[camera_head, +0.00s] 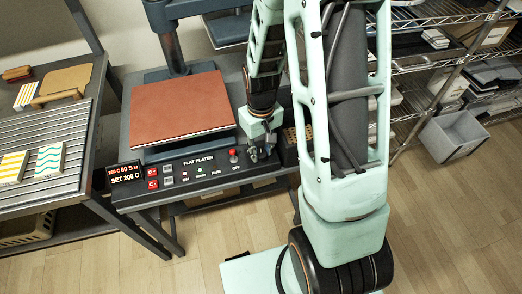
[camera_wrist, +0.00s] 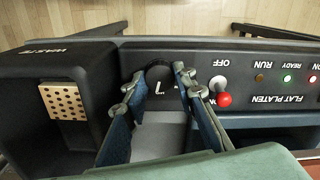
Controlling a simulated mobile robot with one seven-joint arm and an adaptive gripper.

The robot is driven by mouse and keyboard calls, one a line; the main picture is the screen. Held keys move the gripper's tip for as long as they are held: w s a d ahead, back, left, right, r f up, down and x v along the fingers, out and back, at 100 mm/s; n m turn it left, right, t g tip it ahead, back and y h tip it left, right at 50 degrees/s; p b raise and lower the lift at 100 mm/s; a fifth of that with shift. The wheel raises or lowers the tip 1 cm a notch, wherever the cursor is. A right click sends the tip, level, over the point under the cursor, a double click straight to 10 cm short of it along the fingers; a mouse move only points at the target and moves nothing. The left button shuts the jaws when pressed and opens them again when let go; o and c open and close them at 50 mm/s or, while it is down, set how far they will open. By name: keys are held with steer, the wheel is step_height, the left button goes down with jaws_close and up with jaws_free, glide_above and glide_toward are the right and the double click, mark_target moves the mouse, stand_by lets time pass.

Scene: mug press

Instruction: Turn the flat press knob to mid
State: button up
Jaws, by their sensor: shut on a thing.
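The flat press knob (camera_wrist: 160,85) is a black dial with a white mark at the end of the control panel (camera_wrist: 235,62) in the wrist view. My gripper (camera_wrist: 158,77) is shut on the knob, with one finger on each side of it. In the head view my gripper (camera_head: 262,150) is at the right end of the panel (camera_head: 196,174) and hides the knob. Any position words around the knob cannot be read.
A red-tipped toggle switch (camera_wrist: 224,98) stands close beside one finger. A dark bin (camera_wrist: 50,100) with a perforated tan block lies on the other side. The brown platen (camera_head: 180,106) is behind the panel. A slatted table (camera_head: 45,140) stands left; wire shelves (camera_head: 465,60) stand right.

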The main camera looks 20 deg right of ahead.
mark_target(261, 153)
steer(key=shift+n, duration=1.2)
steer(key=o, duration=1.2)
steer(key=shift+c, duration=0.2)
step_height(261, 153, up, 12)
steer(key=shift+d, duration=0.1)
